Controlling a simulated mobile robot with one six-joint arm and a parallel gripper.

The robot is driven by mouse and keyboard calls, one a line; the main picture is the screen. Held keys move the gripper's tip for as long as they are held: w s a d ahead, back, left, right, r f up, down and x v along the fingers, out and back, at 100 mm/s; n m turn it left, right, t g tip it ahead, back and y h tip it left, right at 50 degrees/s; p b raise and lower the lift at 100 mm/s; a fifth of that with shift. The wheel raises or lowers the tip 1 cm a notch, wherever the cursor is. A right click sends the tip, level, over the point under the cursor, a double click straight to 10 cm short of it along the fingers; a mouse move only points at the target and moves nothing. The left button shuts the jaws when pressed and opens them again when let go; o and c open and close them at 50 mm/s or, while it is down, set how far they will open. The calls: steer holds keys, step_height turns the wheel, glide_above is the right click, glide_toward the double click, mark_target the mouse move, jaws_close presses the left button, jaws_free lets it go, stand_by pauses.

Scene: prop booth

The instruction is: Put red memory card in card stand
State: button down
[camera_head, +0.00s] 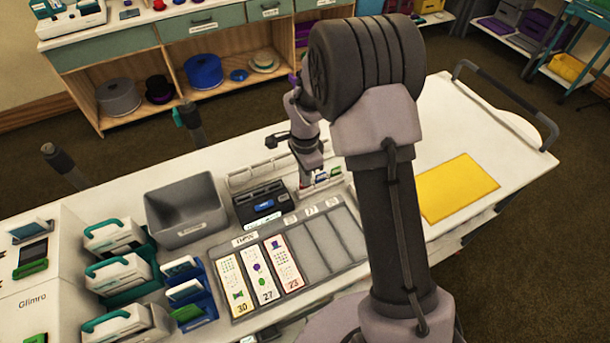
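My gripper (307,180) points down over the white table, just right of a dark slotted stand, which looks like the card stand (250,201). A blue item sits at the front of the stand. Small coloured cards lie close to the right of my gripper; one has a red patch and may be the red memory card (321,178), partly hidden by the gripper and my arm. The fingertips are too small and dark to show whether they are open, or whether they touch a card.
A grey empty bin (183,208) stands left of the stand. A grey tray (325,242) with several printed cards lies in front. White and teal devices (118,272) fill the left. A yellow mat (458,188) lies on the right, with clear table around it.

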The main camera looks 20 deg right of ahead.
steer(key=c, duration=1.5)
jaws_free()
steer(key=shift+c, duration=0.2)
step_height(320, 180, up, 18)
steer(key=p, duration=0.4)
steer(key=shift+f+p, duration=0.25)
steer(key=shift+p, duration=0.1)
